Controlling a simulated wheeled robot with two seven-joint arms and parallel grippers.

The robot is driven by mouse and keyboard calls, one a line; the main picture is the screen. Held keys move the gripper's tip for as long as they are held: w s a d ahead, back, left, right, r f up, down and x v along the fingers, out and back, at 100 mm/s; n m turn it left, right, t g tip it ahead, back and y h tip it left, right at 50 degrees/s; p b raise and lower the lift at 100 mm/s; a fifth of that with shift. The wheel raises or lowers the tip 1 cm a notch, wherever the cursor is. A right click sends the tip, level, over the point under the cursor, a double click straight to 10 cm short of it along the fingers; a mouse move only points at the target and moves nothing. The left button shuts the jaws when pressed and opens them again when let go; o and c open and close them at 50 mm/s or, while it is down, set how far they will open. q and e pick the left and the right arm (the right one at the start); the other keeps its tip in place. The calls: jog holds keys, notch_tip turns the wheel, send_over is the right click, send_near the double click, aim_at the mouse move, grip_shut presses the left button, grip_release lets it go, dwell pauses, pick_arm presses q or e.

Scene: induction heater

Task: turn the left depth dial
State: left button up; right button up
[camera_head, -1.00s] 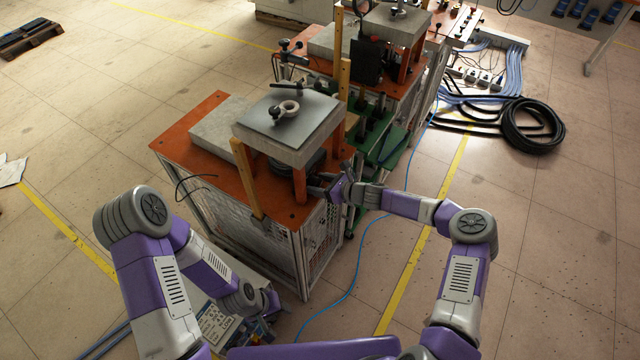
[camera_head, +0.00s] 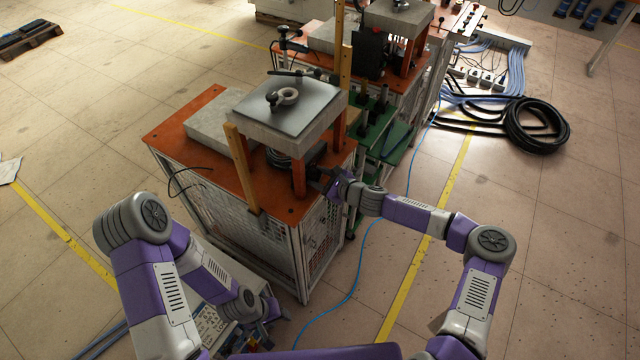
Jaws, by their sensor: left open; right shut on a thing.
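The near induction heater (camera_head: 240,170) has an orange top and a grey slab (camera_head: 290,98) raised on orange posts, with dark round parts (camera_head: 285,158) beneath. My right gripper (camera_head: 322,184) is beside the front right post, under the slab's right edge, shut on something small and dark. That thing appears to be the left depth dial, but it is mostly hidden and too small to make out clearly. My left gripper (camera_head: 270,318) is open, low in front of the heater, near a panel with small coloured parts (camera_head: 215,328).
A second heater (camera_head: 375,50) stands behind, with a green rack (camera_head: 388,143) between. A wooden upright (camera_head: 243,170) stands at the near heater's front. A blue cable (camera_head: 355,285) crosses the floor. A black hose coil (camera_head: 535,125) lies at right.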

dwell(0.3)
jog(key=o, duration=1)
jog(key=shift+p+v, duration=0.3)
jog(key=shift+v, duration=3.5)
